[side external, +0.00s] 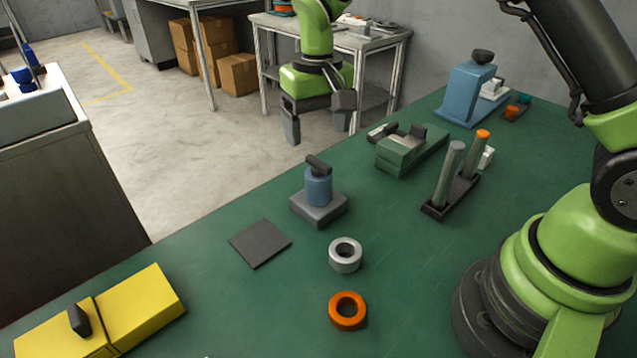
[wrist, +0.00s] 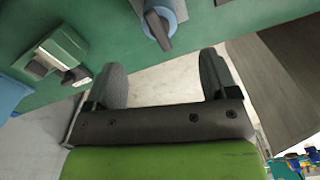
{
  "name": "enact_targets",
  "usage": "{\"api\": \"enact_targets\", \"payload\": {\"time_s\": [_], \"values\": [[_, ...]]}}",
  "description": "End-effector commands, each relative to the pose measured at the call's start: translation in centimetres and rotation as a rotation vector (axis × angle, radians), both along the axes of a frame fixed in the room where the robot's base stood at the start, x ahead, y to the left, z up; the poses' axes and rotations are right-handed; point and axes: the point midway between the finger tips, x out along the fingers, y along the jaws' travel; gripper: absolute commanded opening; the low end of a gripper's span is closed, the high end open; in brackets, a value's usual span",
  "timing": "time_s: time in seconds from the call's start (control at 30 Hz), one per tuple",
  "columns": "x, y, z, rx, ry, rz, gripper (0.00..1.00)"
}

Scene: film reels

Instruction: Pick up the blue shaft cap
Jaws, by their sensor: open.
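The blue shaft cap (side external: 319,190) is a short blue cylinder with a dark bar handle on top. It stands upright on a square grey block near the middle of the green table. In the wrist view the cap (wrist: 168,12) shows at the top edge, partly cut off, with its handle towards the jaws. My gripper (side external: 319,126) is open and empty, with its dark fingers pointing down. In the side view it appears above and behind the cap, clear of it. The wrist view shows the jaws (wrist: 160,85) wide apart with pale floor between them.
A dark square plate (side external: 260,243), a silver ring (side external: 345,262) and an orange ring (side external: 347,318) lie near the cap. A green fixture (side external: 405,160) and a rack with two rods (side external: 440,208) stand to its right. A yellow box (side external: 138,306) sits front left.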

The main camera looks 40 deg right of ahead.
Motion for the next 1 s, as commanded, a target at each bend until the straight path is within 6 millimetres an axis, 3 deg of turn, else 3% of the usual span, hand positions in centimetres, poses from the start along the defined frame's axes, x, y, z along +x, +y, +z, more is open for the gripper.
{"api": "enact_targets", "payload": {"time_s": [0.2, 0.47, 0.7, 1.0], "values": [[-0.1, 0.0, -3.3, -0.001, 0.007, 0.001, 0.79], [-0.2, 0.0, -5.7, 0.000, 0.006, 0.000, 0.79], [-0.5, 0.1, -9.2, 0.001, 0.006, 0.000, 0.79], [-0.4, 0.1, -9.8, 0.001, 0.002, 0.000, 0.79]]}}
